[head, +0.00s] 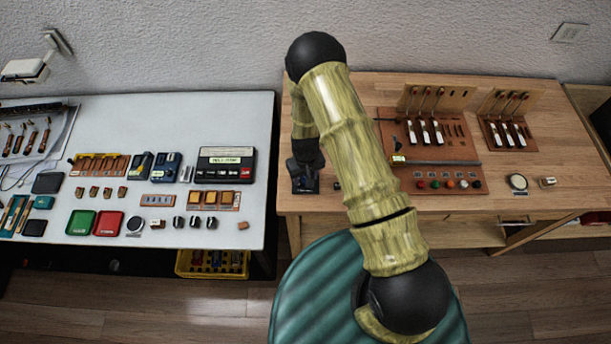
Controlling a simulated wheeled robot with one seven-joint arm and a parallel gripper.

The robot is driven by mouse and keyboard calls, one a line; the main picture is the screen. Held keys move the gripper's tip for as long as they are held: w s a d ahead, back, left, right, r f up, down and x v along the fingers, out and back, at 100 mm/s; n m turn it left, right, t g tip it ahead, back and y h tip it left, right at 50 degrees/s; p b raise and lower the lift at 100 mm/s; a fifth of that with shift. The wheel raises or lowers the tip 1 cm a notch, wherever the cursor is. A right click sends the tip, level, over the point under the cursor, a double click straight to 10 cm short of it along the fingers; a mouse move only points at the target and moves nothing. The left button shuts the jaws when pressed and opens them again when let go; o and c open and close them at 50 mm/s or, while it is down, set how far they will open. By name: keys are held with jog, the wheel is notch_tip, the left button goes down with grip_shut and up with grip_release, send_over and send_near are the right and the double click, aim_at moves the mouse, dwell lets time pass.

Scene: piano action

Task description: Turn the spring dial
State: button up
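My gripper (304,178) is at the left end of the wooden workbench (540,205), pointing down. It is small and dark here, and its fingers cannot be made out. A dark blue piece (311,186) shows at its tip, and I cannot tell whether it is part of the gripper or a thing under it. No spring dial can be picked out for certain. A round white-faced dial (517,181) lies at the right of the workbench, well apart from the gripper.
A piano action model (432,150) with coloured knobs (448,183) stands mid-bench, partly behind my arm. A second rack (508,130) is right of it. The white table (255,130) holds trays, boxes and small parts. A yellow crate (212,270) is under it.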

jog(key=shift+r, duration=0.1)
notch_tip(320, 180, up, 17)
jog(key=b, duration=0.5)
dwell(0.6)
dwell(0.6)
jog(key=m+b, duration=0.2)
jog(key=m, duration=0.2)
jog(key=shift+r+m+b, duration=0.1)
jog(key=shift+m+b, duration=0.2)
jog(key=shift+b, duration=0.1)
